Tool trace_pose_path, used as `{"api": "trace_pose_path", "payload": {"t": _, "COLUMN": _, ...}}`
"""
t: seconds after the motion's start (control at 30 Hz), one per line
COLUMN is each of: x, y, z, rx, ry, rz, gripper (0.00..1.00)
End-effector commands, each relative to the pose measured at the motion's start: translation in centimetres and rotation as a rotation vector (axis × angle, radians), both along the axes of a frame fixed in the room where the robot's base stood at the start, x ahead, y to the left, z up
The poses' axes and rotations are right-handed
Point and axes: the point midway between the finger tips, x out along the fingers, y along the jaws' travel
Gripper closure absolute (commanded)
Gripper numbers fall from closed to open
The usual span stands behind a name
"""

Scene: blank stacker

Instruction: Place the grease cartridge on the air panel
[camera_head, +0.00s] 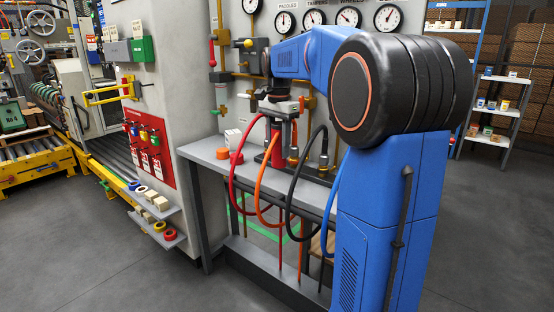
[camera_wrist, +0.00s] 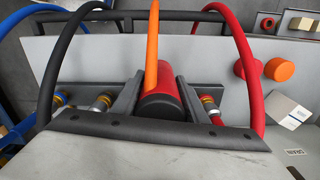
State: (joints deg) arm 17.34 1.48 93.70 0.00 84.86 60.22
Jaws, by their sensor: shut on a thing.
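The grease cartridge appears to be the red cylinder with a dark end cap (camera_wrist: 160,108) in the wrist view. My gripper (camera_wrist: 159,92) is shut on it, with a dark finger on each side. In the head view the red cartridge (camera_head: 276,152) hangs upright below my gripper (camera_head: 278,118), over the grey bench. I cannot tell whether its lower end touches the bench. The air panel seems to be this grey bench top (camera_head: 206,152) with its row of hose couplings. The orange hose (camera_wrist: 152,45) crosses in front of the cartridge in the wrist view and hides part of it.
A red hose (camera_head: 233,180), a black hose (camera_head: 309,150) and a blue hose (camera_head: 330,205) loop over the bench's front edge close to my gripper. Gauges (camera_head: 348,17) line the wall behind.

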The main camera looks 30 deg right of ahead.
Motion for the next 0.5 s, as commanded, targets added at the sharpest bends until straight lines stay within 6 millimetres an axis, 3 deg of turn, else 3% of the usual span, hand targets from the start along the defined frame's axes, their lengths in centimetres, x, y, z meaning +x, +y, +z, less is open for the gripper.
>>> {"api": "trace_pose_path", "payload": {"t": 0.5, "x": 0.0, "y": 0.0, "z": -4.5, "rx": 0.0, "ry": -0.001, "rz": 0.0, "gripper": 0.97}}
